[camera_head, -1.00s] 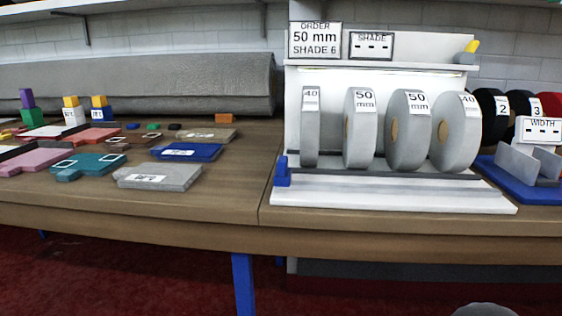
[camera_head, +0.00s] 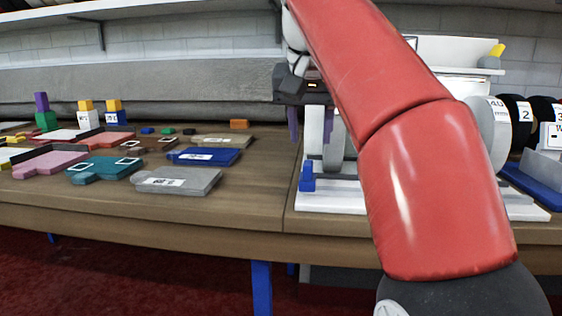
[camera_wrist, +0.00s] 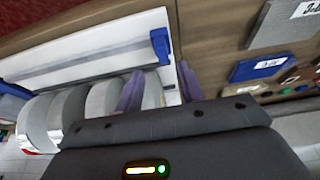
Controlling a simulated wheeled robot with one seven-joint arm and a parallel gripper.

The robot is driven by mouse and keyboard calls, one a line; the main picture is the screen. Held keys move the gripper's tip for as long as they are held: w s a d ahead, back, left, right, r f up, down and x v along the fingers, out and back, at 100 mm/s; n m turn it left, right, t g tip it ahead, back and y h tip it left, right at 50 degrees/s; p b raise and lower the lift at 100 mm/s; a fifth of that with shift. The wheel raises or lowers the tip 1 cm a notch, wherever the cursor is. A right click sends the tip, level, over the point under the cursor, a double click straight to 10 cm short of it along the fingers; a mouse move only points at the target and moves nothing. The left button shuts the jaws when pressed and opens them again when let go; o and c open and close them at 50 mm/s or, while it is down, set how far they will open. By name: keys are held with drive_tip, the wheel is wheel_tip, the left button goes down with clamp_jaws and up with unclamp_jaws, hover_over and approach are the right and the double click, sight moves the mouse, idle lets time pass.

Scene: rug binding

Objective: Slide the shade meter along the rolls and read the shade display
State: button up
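A small blue block (camera_head: 307,178), which looks like the shade meter, stands at the left end of the white rail base (camera_head: 330,201). It also shows in the wrist view (camera_wrist: 160,45). The grey rolls stand behind the rail; one roll (camera_head: 334,145) shows left of my arm and one marked 40 (camera_head: 487,130) shows right of it. The others are hidden in the head view but show in the wrist view (camera_wrist: 70,108). My gripper (camera_head: 311,125) is open, its purple fingers apart, above and behind the blue block. The shade display is hidden behind my arm.
Black numbered rolls (camera_head: 516,115) and a blue stand (camera_head: 530,185) are at the right. Coloured sample pieces, including a blue one (camera_head: 205,157) and a grey one (camera_head: 177,181), lie on the table's left. A long grey roll (camera_head: 140,95) lies at the back.

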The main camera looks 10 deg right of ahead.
sight(308, 163)
drive_tip(key=b+x, duration=0.3)
drive_tip(key=x, duration=0.4)
drive_tip(key=shift+w+a+f, duration=0.1)
drive_tip(key=shift+w+f, duration=0.1)
drive_tip(key=shift+w, duration=0.1)
drive_tip(key=shift+c, duration=0.2)
clamp_jaws()
